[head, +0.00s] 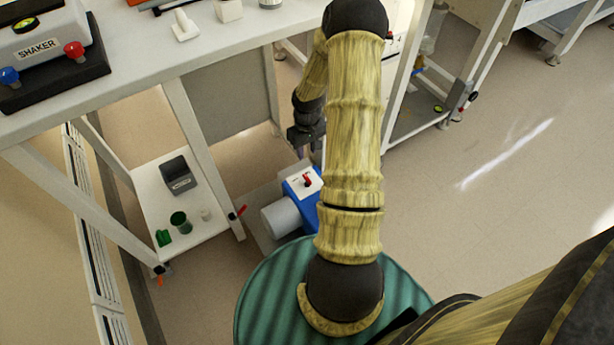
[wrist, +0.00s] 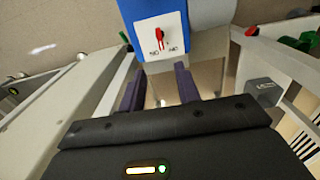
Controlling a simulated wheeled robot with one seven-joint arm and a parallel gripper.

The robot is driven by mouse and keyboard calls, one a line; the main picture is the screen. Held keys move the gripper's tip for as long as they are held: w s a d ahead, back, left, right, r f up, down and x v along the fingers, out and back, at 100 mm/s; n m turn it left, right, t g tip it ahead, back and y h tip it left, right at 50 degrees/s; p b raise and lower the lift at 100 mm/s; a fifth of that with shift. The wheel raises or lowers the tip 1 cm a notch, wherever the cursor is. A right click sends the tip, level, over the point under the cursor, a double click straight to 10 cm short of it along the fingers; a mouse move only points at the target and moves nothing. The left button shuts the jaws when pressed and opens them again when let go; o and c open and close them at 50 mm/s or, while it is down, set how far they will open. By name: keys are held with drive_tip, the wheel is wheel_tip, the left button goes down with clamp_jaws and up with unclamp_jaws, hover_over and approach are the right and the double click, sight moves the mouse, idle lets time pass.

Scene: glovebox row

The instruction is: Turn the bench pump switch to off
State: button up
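The blue bench pump (head: 297,191) has a white face with a red switch (head: 306,181) and a pale cylinder on its left side. In the wrist view the red switch (wrist: 159,36) stands on the white panel above my fingers, with its lever upright in the picture. In the head view my gripper (head: 308,152) is just above the pump, partly hidden by my arm.
A white bench (head: 130,45) with a shaker (head: 50,50) stands at upper left. Its lower shelf (head: 160,210) holds a dark box (head: 177,176) and a green cup (head: 180,222). A bench leg (head: 205,160) stands left of the pump. Open floor (head: 510,180) lies right.

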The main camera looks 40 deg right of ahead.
sight(307, 178)
wheel_tip(307, 178, down, 15)
drive_tip(key=b, duration=0.4)
drive_tip(key=shift+r+b, duration=0.2)
drive_tip(key=shift+b, duration=0.1)
clamp_jaws()
